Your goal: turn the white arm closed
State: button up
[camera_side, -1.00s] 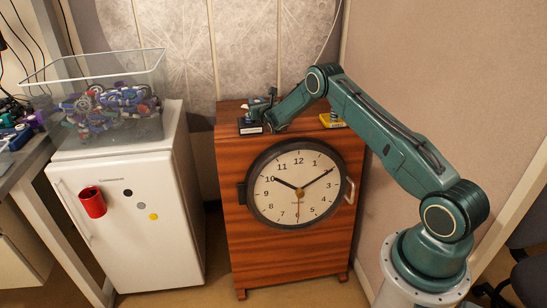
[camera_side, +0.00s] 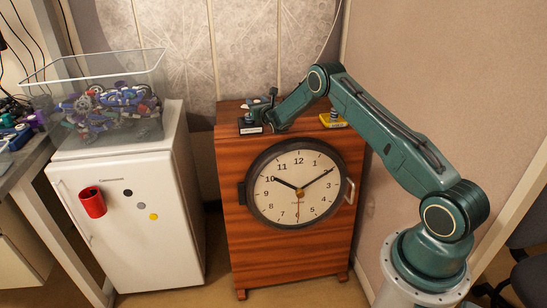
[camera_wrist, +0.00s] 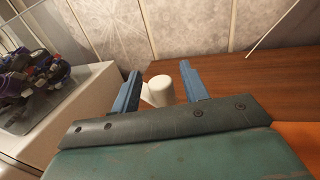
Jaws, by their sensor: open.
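In the wrist view a white part (camera_wrist: 160,90), a rounded upright cylinder with a short stub to its left, sits between the two blue fingers of my gripper (camera_wrist: 162,88). The fingers are open, with a gap visible to the right of the part; I cannot tell whether the left finger touches it. In the side view my gripper (camera_side: 262,108) is low over the left back of the wooden cabinet top, at a small dark-based fixture (camera_side: 250,130) with a white label. The white part is mostly hidden there by my gripper.
The wooden cabinet (camera_side: 262,255) carries a large clock (camera_side: 296,188) on its front. A small yellow-based item (camera_side: 332,121) stands on its top to the right. A white fridge (camera_side: 130,230) with a clear bin (camera_side: 110,112) of parts stands left. The wall is close behind.

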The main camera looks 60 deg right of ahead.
jog(key=shift+s, duration=0.1)
jog(key=v, duration=1.3)
jog(key=shift+s, duration=0.2)
jog(key=shift+a, duration=0.15)
jog(key=shift+o, duration=0.3)
jog(key=r+m+g+y, duration=0.1)
jog(key=m, duration=1.1)
jog(key=r+m+g+y, duration=0.1)
jog(key=r+m, duration=0.1)
jog(key=m, duration=1)
jog(key=r+m+g+y, duration=0.1)
jog(key=r+m, duration=0.1)
jog(key=m, duration=0.9)
jog(key=shift+w+d+r+m+g, duration=0.15)
jog(key=shift+w+d+m+g, duration=0.15)
jog(key=shift+w+d+m, duration=0.1)
